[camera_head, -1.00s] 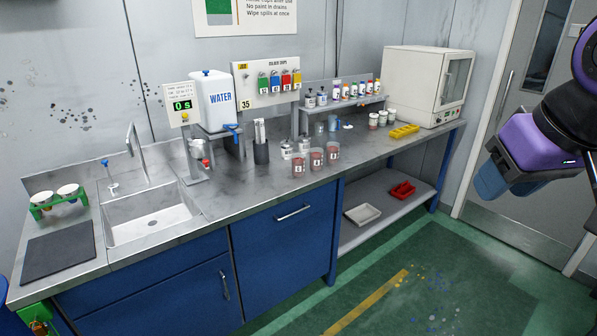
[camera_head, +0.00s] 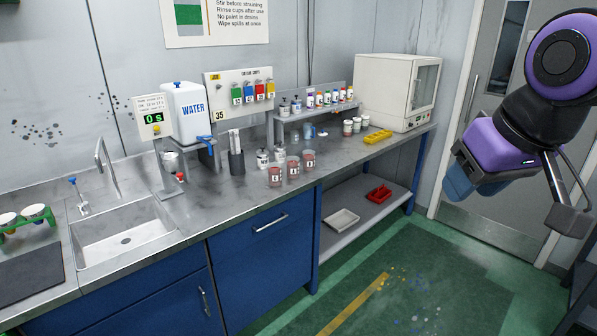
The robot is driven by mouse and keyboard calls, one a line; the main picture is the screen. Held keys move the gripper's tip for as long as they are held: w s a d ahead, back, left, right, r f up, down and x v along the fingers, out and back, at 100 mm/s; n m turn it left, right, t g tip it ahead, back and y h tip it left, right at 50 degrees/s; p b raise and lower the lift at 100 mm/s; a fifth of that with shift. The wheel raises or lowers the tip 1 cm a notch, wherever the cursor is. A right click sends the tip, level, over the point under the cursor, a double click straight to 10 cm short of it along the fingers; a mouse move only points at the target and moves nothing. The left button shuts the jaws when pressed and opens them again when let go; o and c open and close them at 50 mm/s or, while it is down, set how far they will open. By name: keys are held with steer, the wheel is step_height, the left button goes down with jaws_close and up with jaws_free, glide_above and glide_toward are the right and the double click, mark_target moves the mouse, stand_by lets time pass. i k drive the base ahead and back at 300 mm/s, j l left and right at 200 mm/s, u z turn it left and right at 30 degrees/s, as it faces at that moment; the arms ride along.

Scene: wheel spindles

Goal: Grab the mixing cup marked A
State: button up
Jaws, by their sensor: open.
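Three clear mixing cups with reddish contents and small white labels stand in a row near the front edge of the counter: a left cup (camera_head: 275,176), a middle cup (camera_head: 293,168) and a right cup (camera_head: 308,161). Their label letters are too small to read surely, so I cannot tell which is A. My gripper (camera_head: 460,184), with blue ends below a purple body, is raised at the right, far from the cups and over the floor side. It is open, with nothing visible in it.
A lower shelf carries a red tray (camera_head: 378,194). The green floor (camera_head: 420,270) is clear.

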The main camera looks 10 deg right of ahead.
mark_target(293, 168)
steer(key=i+u, duration=0.15)
steer(key=i, duration=0.9)
steer(key=i+l+u, duration=0.1)
steer(key=i, duration=0.95)
